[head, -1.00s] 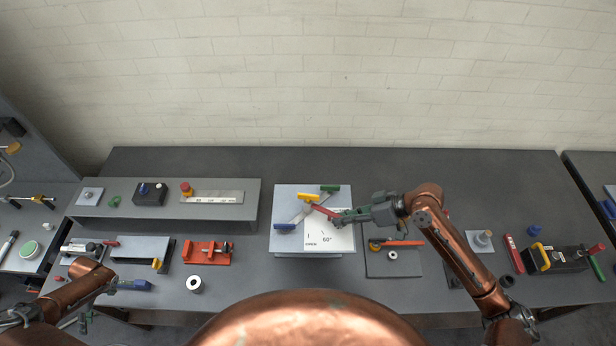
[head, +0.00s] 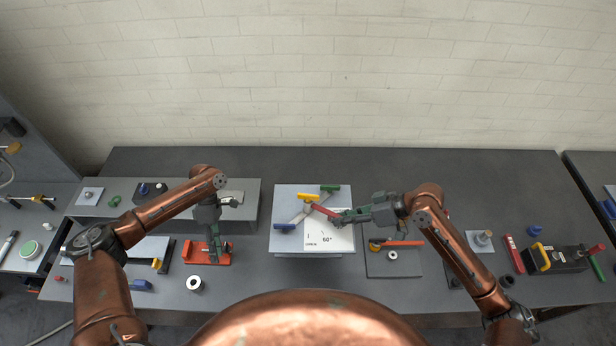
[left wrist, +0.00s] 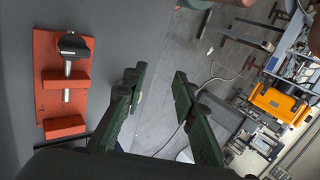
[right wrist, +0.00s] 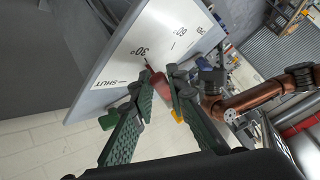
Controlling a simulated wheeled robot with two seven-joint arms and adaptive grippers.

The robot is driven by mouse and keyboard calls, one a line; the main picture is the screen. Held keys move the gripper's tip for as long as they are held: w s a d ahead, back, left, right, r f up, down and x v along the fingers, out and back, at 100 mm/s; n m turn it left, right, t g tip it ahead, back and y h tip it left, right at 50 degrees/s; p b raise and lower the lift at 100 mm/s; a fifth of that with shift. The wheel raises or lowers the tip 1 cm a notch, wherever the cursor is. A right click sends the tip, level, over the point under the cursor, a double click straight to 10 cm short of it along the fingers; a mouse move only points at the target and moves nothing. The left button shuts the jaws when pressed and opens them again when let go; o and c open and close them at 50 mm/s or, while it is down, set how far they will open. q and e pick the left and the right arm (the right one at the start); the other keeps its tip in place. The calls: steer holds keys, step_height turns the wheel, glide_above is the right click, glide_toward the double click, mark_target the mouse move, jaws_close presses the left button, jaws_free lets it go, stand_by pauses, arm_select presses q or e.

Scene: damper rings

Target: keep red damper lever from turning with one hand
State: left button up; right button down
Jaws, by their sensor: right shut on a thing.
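The red damper lever (head: 326,212) is on the white damper plate (head: 285,246), with yellow, green and blue handles around the same hub. My right gripper (head: 343,217) comes in from the right and is shut on the red lever's outer end. The right wrist view shows the red lever (right wrist: 158,84) between its green fingers (right wrist: 156,95). My left gripper (head: 216,258) is above the orange clamp fixture (head: 197,254). In the left wrist view its fingers (left wrist: 160,82) stand apart with nothing between them, and the orange fixture (left wrist: 46,80) lies to the left.
A grey raised shelf (head: 100,212) with a black switch box stands at the back left. The back of the table is clear.

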mark_target(308, 195)
arm_select(q)
steer(key=w+d+r+t, duration=0.1)
steer(key=w+d+r, duration=0.2)
steer(key=d+r, duration=0.2)
steer(key=w+d+r+m+t, duration=0.1)
steer(key=w+d+r, duration=0.3)
steer(key=d, duration=0.5)
steer(key=w+d+r+t+y, duration=0.1)
steer(key=w+d+r+t, duration=0.2)
steer(key=d+r, duration=0.4)
steer(key=shift+w+d+r+m, duration=0.25)
steer(key=shift+w+r+m, duration=0.2)
steer(key=shift+r, duration=0.15)
steer(key=d+r+t, duration=0.1)
steer(key=d+r, duration=0.3)
steer(key=d+r+t, duration=0.2)
steer(key=d+r, duration=0.3)
steer(key=shift+w+d+r+m, duration=0.15)
steer(key=shift+r+m, duration=0.05)
steer(key=shift+m, duration=0.05)
steer(key=shift+f, duration=0.15)
steer(key=shift+f, duration=3.35)
steer(key=shift+c, duration=0.2)
jaws_close()
